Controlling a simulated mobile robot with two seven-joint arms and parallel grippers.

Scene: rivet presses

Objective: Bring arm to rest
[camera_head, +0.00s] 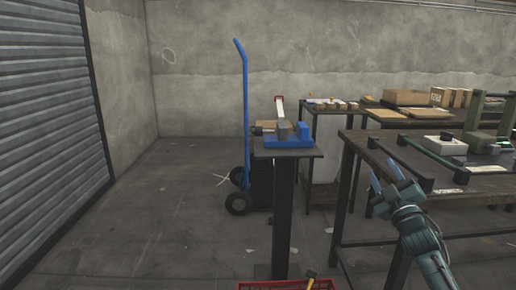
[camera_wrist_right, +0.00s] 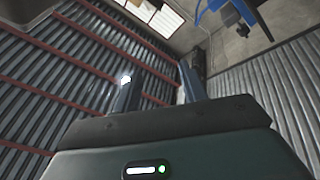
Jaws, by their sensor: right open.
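My right gripper (camera_head: 384,180) is at the lower right of the head view, in front of the near edge of the dark workbench. Its two blue-tipped fingers point up and are spread apart, with nothing between them. In the right wrist view the gripper (camera_wrist_right: 158,88) is also open and empty, with the ceiling and corrugated walls behind its fingers. My right arm comes in from the bottom right corner. My left gripper is in neither view.
A workbench (camera_head: 372,152) with several parts is at right. A red crate (camera_head: 285,285) is at the bottom. The floor at left is clear.

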